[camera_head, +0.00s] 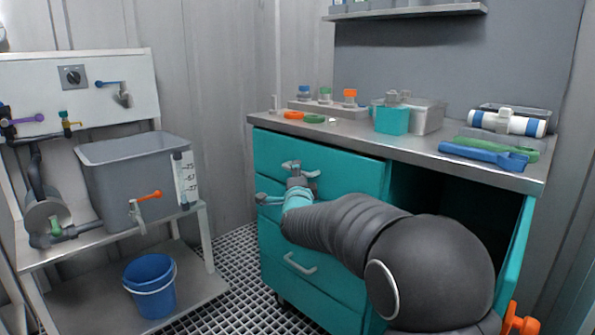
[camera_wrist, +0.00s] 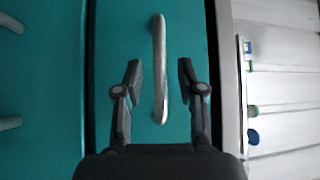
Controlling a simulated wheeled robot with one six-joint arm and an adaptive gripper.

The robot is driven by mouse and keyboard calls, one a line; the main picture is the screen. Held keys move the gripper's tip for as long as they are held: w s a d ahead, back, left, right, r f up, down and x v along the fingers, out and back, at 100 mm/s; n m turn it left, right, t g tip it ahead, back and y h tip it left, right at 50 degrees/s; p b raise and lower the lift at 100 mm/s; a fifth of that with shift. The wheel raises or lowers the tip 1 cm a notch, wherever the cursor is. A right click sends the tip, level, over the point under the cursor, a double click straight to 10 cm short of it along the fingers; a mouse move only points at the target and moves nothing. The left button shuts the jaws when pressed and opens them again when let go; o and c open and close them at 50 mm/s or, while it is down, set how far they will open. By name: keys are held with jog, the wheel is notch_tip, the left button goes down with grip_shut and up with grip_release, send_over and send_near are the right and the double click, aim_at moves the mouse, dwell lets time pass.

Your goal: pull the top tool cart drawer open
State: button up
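The teal tool cart (camera_head: 345,315) stands at centre right. Its top drawer (camera_head: 330,160) looks shut, with a grey bar handle (camera_head: 312,174) partly hidden by my gripper (camera_head: 297,181). In the wrist view the top drawer front (camera_wrist: 120,40) fills the middle, and its handle (camera_wrist: 158,40) runs up and down the picture. My gripper (camera_wrist: 160,76) is open, with one finger on each side of the handle. Gaps show between both fingers and the handle. In the head view my arm covers part of the lower drawers.
Lower drawers sit below, one with a visible handle (camera_head: 299,265). A bench with a grey tank (camera_head: 120,180) and blue bucket (camera_head: 150,286) stands left. Grated floor (camera_head: 238,265) lies between.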

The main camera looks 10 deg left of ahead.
jog(key=shift+w+a, duration=0.2)
jog(key=shift+w, duration=0.45)
grip_shut()
